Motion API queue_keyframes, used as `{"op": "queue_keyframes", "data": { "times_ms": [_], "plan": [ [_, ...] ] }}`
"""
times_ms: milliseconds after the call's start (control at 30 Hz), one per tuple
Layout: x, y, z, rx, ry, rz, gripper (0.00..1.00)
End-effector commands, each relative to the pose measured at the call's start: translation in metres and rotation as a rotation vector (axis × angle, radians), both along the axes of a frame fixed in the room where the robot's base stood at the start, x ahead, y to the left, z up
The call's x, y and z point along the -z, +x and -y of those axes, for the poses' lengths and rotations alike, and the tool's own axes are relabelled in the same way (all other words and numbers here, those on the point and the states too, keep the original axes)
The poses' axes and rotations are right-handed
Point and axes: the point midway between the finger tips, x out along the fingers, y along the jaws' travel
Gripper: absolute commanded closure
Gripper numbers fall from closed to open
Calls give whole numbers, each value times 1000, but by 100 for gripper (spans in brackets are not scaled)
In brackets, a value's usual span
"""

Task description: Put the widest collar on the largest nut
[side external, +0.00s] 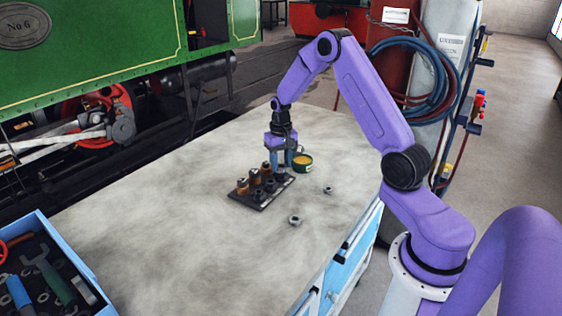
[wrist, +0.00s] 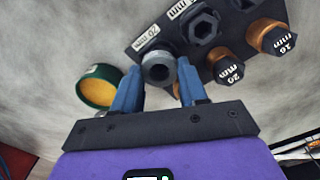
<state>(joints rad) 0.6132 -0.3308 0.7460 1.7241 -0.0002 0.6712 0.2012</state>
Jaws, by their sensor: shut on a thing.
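My gripper (side external: 288,161) is low over the far right end of a dark board (side external: 248,204). The collar is at the board's edge, beside a label reading 20 mm (wrist: 147,37). I cannot tell whether it rests on a nut. A dark hex nut (wrist: 204,24) stands on the board beside it. Copper-coloured pieces with dark, labelled hex tops (wrist: 226,68) stand in another row; one top reads 20 mm, another 16 mm (wrist: 278,40).
A green tin with yellow contents (side external: 302,161) stands just beside my gripper. Two loose grey rings or nuts (side external: 294,220) (side external: 328,189) lie on the grey table (side external: 170,230). A blue tool tray (side external: 75,260) is at the front left. The table's middle left is clear.

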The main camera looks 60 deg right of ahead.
Motion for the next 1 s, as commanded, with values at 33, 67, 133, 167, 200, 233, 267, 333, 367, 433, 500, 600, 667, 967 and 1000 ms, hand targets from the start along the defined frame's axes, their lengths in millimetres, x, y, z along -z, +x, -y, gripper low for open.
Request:
{"op": "queue_keyframes", "data": {
  "times_ms": [33, 67, 133, 167, 200, 233, 267, 333, 367, 433, 500, 600, 667, 967, 1000],
  "plan": [
    [1, 0, 0, 0, 0, 0, 87],
    [1, 0, 0, 0, 0, 0, 87],
    [2, 0, 0, 1, 0, 0, 87],
    [2, 0, 0, 1, 0, 0, 87],
    [2, 0, 0, 1, 0, 1, 87],
    [2, 0, 0, 1, 0, 1, 87],
    [2, 0, 0, 1, 0, 1, 87],
    [2, 0, 0, 1, 0, 1, 87],
    [2, 0, 0, 1, 0, 1, 87],
    [2, 0, 0, 0, 0, 1, 87],
    [2, 0, 0, 0, 0, 1, 87],
    [2, 0, 0, 0, 0, 1, 87],
    [3, 0, 0, 1, 0, 1, 87],
    [6, 0, 0, 0, 0, 1, 87],
    [6, 0, 0, 0, 0, 1, 87]
  ]
}}
